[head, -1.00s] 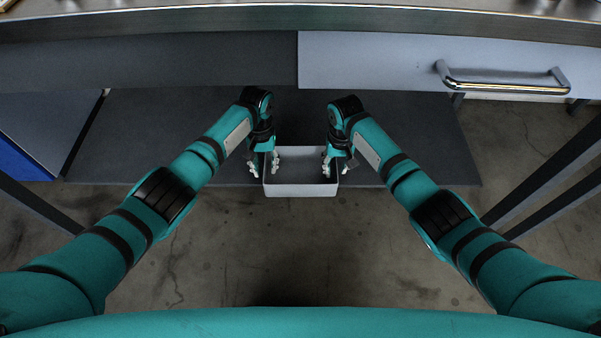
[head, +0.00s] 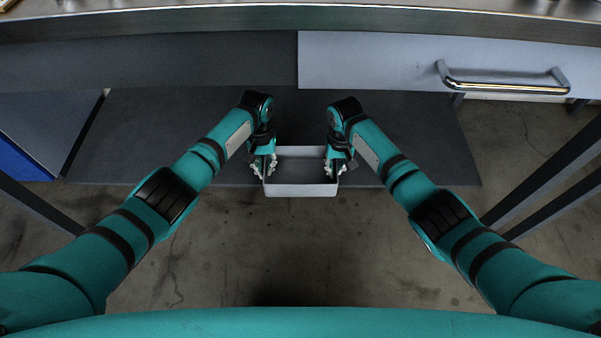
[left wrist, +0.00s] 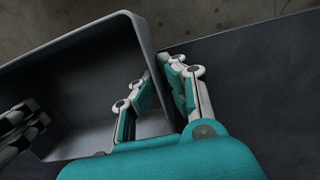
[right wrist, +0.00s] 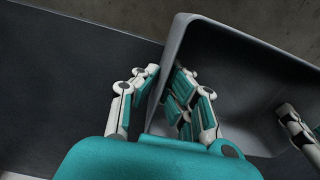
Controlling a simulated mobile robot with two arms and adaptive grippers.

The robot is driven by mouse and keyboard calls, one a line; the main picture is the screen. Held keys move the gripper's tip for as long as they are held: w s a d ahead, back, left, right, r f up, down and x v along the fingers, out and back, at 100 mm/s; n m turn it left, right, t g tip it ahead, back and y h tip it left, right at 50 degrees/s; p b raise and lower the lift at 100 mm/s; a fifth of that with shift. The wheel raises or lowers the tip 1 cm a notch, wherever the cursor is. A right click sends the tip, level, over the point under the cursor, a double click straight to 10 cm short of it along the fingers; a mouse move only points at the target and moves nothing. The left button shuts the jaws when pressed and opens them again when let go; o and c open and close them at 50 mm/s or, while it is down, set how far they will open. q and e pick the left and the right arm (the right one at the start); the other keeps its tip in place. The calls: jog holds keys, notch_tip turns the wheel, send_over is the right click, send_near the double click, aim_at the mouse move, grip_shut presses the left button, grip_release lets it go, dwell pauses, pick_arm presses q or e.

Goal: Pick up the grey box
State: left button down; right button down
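The grey box (head: 300,190) is an open-topped tray near the front edge of the dark low shelf. My left gripper (head: 264,168) is at its left side wall and my right gripper (head: 333,168) is at its right side wall. In the left wrist view, the left fingers (left wrist: 160,72) are closed about the wall of the box (left wrist: 85,80), one inside and one outside. In the right wrist view, the right fingers (right wrist: 163,72) pinch the opposite wall of the box (right wrist: 235,85) the same way. The box looks empty.
The dark shelf (head: 130,140) has free room on both sides of the box. The workbench (head: 300,25) above has a grey drawer with a metal handle (head: 505,88) over the shelf. Table legs (head: 545,175) stand at right. Concrete floor lies in front.

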pick_arm(q)
jog(key=shift+r, duration=0.1)
pick_arm(e)
jog(key=shift+r, duration=0.1)
